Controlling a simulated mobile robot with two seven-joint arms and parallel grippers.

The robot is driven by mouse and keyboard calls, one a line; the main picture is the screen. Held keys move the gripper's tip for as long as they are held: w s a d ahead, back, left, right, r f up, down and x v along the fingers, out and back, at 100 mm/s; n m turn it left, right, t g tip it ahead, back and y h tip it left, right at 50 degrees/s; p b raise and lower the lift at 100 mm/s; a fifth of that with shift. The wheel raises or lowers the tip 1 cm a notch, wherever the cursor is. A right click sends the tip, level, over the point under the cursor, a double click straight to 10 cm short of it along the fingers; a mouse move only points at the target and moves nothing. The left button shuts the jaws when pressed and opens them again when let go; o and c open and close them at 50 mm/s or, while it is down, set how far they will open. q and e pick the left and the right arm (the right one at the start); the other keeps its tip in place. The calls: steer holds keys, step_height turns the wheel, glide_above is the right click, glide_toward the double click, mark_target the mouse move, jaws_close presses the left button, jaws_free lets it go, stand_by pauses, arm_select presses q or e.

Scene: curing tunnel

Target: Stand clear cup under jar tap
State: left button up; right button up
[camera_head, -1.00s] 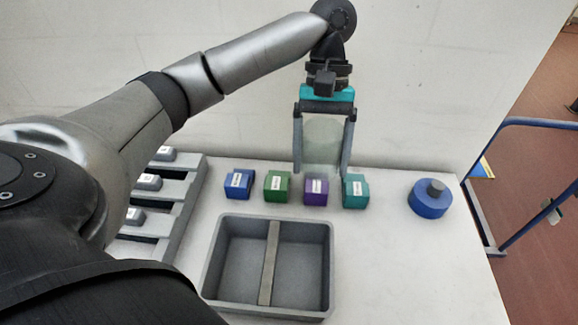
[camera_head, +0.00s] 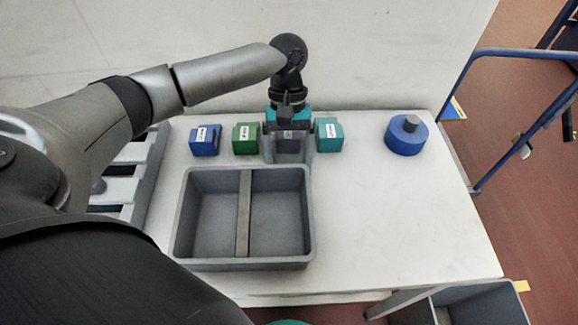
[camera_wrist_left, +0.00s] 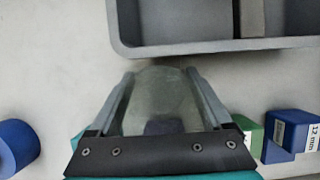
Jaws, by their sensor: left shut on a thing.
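My left gripper (camera_head: 287,155) is shut on the clear cup (camera_head: 289,146), a pale see-through vessel between its two fingers. The cup also shows in the left wrist view (camera_wrist_left: 160,95), between the fingers. It is just behind the grey divided tray, in front of the purple block's place. I cannot tell whether its base touches the table. I see no jar with a tap that I can make out. My right gripper is not in view.
The grey divided tray (camera_head: 184,222) lies in front of the cup. Blue (camera_head: 205,141), green (camera_head: 245,139) and teal (camera_head: 329,135) blocks stand in a row; the purple one is mostly hidden. A blue round object (camera_head: 407,136) with a grey knob is at right. The table's right front is clear.

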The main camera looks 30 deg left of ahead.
arm_select(q)
steer(key=shift+f, duration=0.35)
steer(key=shift+f, duration=0.15)
steer(key=o, duration=1.1)
